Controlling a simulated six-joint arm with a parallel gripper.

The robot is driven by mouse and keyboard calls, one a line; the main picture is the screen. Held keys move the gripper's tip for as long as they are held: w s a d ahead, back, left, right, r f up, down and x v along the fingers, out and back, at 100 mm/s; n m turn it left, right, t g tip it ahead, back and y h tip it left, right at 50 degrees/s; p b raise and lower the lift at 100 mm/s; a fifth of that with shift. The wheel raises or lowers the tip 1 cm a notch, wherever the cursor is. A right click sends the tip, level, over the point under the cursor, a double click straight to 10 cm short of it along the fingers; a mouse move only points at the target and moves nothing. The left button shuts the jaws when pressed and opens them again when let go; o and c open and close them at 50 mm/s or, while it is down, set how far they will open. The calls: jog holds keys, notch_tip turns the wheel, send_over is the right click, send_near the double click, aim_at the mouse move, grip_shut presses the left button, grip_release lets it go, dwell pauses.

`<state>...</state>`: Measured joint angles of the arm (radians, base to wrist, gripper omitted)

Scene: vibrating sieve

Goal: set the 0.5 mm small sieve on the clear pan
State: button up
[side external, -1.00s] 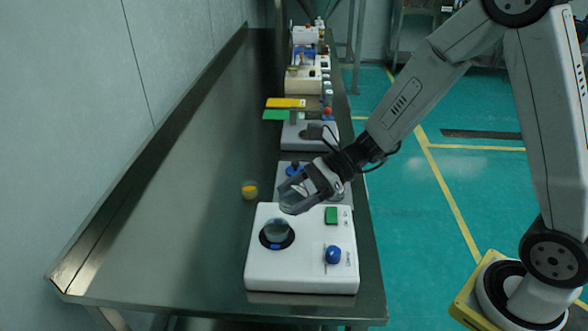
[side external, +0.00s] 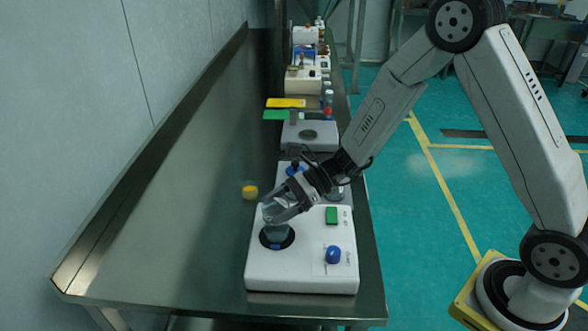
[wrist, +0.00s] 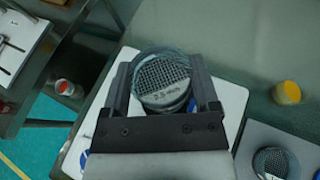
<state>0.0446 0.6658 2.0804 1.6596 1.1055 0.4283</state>
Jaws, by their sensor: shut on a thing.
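My gripper (side external: 272,210) is shut on a small round clear-walled sieve (wrist: 163,80), which sits between the two fingers in the wrist view. In the side view the sieve is mostly hidden by the fingers. The clear pan (side external: 276,232) stands in the black ring of the white machine, directly below the fingers. The sieve is over or at the pan's top; I cannot tell whether they touch.
The white machine (side external: 300,282) has a blue knob (side external: 333,255) and a green button (side external: 331,215). A yellow-filled cup (side external: 250,192) stands behind it on the left. Another round mesh sieve (wrist: 272,162) rests on a grey base at lower right. The bench's left side is clear.

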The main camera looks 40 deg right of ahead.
jog(key=shift+f, duration=1.55)
jog(key=o, duration=1.2)
jog(key=shift+f, duration=0.1)
jog(key=shift+d+r, duration=0.15)
jog(key=shift+r, duration=0.05)
jog(key=v, duration=1.1)
jog(key=shift+s+d+r, duration=0.1)
jog(key=shift+d, duration=0.25)
